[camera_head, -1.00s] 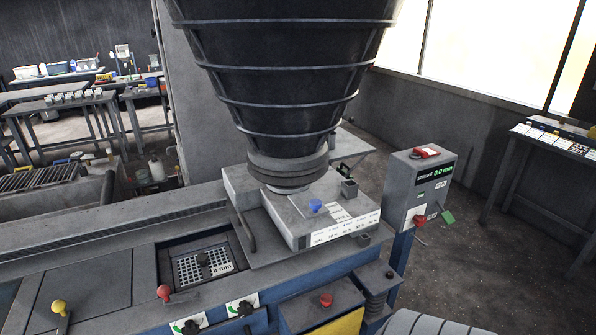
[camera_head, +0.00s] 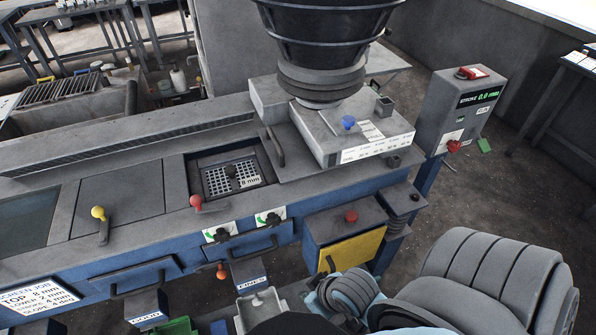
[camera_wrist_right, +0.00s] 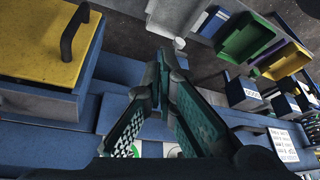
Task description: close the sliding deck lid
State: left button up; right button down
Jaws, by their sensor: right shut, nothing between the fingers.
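The sliding deck lid seems to be the grey plate (camera_head: 300,167) with an upright black handle (camera_head: 275,147), right of the deck opening in the head view. The opening (camera_head: 190,172) is uncovered and shows a perforated screen (camera_head: 217,180) marked 8 mm. My right gripper (camera_wrist_right: 157,62) is shut and empty in the right wrist view, beside a yellow-topped box with a black handle. It is clear of the lid. In the head view my right arm's links fill the lower right, and its fingers cannot be made out. My left gripper is not in view.
The black hopper (camera_head: 323,40) and a grey labelled box (camera_head: 347,140) stand over the right of the deck. Red (camera_head: 196,203) and yellow (camera_head: 98,213) knobs line the front edge. The yellow panel (camera_head: 352,248) and control box (camera_head: 458,110) are to the right.

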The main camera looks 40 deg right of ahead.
jog(key=w+a+r+m+t+y, duration=0.2)
jog(key=w+r+t+y, duration=0.15)
jog(key=w+r, duration=0.25)
jog(key=w+a+r+m+t+y, duration=0.3)
jog(key=w+r+t, duration=0.1)
jog(key=w+r, duration=0.15)
jog(key=w+d+r+m+t+h, duration=0.3)
jog(key=w+d+m+t+h, duration=0.3)
jog(key=d, duration=0.4)
jog(key=m+g+h, duration=0.1)
jog(key=m+h, duration=0.4)
jog(key=m, duration=0.4)
send_near(298, 169)
jog(key=r, duration=0.3)
jog(key=shift+w+d+r, duration=0.1)
jog(key=shift+w+r, duration=0.2)
jog(key=shift+w, duration=0.1)
jog(key=shift+w+d+h, duration=0.2)
jog(key=shift+w+h, duration=0.15)
jog(key=x, duration=0.8)
jog(key=shift+w+a+f+b, duration=0.1)
jog(key=shift+w+a+b, duration=0.05)
jog(key=shift+w+b, duration=0.2)
